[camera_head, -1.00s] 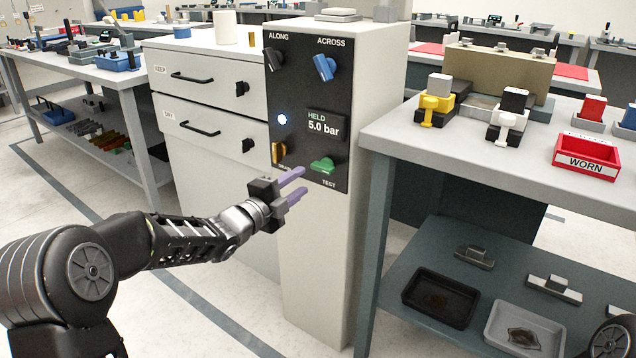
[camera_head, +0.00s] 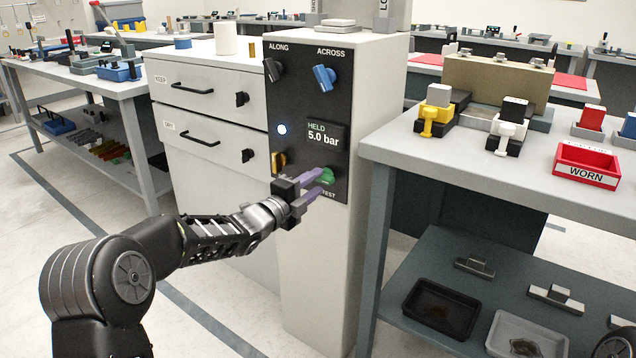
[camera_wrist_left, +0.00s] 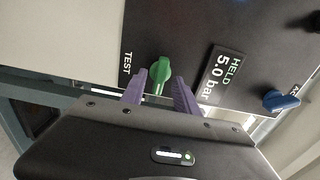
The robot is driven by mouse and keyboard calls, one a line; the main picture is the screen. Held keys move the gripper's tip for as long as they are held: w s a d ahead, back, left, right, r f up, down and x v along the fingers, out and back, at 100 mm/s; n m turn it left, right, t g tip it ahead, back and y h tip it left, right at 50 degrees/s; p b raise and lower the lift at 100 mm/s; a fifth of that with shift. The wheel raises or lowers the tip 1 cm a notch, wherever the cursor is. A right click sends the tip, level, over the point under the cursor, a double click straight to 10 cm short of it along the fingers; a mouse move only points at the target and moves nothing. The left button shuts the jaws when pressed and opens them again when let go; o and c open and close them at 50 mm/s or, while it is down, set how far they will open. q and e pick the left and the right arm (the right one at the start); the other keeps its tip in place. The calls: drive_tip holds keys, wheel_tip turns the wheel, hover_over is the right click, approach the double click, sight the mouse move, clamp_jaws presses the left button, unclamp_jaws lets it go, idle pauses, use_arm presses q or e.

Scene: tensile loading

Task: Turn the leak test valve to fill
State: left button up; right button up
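The green valve knob (camera_head: 328,176) sits low on the black panel (camera_head: 306,100), by the TEST label. It also shows in the left wrist view (camera_wrist_left: 161,72), with its handle pointing toward my gripper. My left gripper (camera_head: 318,182) is open, its two purple fingers pointing at the panel. In the wrist view its fingertips (camera_wrist_left: 159,80) lie on either side of the knob's handle; I cannot tell whether they touch it. The display (camera_head: 325,136) reads HELD 5.0 bar, and a light (camera_head: 282,129) glows left of it. My right gripper is not in view.
A dark ALONG knob (camera_head: 272,69) and a blue ACROSS knob (camera_head: 324,77) are above. A drawer cabinet (camera_head: 205,130) stands left, a bench (camera_head: 420,150) with fixtures and a red WORN tray (camera_head: 586,166) right.

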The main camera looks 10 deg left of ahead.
use_arm(q)
drive_tip(key=shift+x, duration=0.95)
drive_tip(key=shift+c, duration=0.5)
clamp_jaws()
